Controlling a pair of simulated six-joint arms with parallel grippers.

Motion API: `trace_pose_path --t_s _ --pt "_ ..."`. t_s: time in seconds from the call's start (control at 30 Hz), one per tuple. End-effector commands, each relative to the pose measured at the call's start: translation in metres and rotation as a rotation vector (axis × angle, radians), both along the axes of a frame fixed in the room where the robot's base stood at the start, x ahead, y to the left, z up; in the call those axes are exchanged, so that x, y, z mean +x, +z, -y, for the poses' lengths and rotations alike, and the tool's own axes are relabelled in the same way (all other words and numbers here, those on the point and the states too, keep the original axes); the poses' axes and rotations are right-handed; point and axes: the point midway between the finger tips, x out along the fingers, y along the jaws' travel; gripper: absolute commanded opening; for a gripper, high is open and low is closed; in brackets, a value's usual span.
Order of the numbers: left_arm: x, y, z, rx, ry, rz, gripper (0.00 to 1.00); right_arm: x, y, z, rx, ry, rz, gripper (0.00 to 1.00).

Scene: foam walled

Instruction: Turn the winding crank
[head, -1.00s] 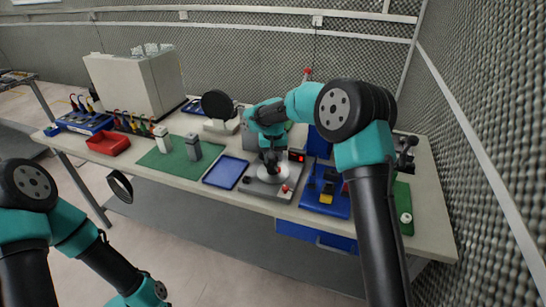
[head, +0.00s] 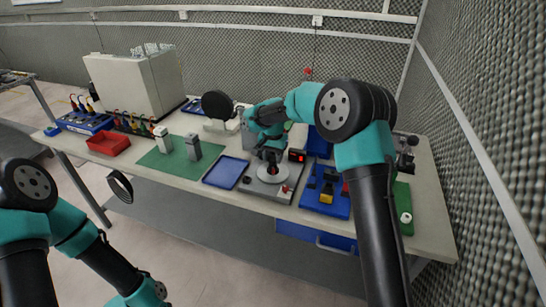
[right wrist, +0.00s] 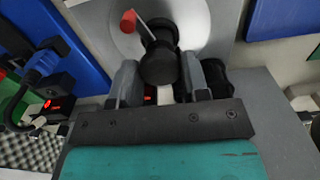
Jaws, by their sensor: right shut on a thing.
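The winder (head: 254,186) is a grey base with a pale round disc (head: 284,173) on top, on the bench right of centre. In the right wrist view the disc (right wrist: 196,18) carries a black hub (right wrist: 160,64), with a thin rod running to a red crank knob (right wrist: 128,21). My right gripper (head: 270,158) is over the disc from above. In the right wrist view its two grey fingers (right wrist: 160,76) are on either side of the black hub, shut on it. The red knob stands outside the fingers. The left arm shows at lower left; its gripper is out of frame.
A blue tray (head: 225,171) lies left of the winder, and a blue fixture (head: 325,200) stands close on its right. A green mat (head: 171,164) with two grey blocks and a red bin (head: 108,143) are further left. A foam wall (head: 485,120) bounds the right.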

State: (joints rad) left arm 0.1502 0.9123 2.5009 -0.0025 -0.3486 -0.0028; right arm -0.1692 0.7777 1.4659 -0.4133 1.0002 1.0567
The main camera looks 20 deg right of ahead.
Motion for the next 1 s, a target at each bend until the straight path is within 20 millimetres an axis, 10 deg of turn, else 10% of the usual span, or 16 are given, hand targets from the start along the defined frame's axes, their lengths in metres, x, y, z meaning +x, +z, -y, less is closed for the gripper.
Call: trace_pose_path --t_s 1.0 --pt "0.0000 0.0000 0.0000 0.000 0.000 0.000 0.53 0.0004 0.0009 0.0000 0.000 -0.507 0.001 0.18"
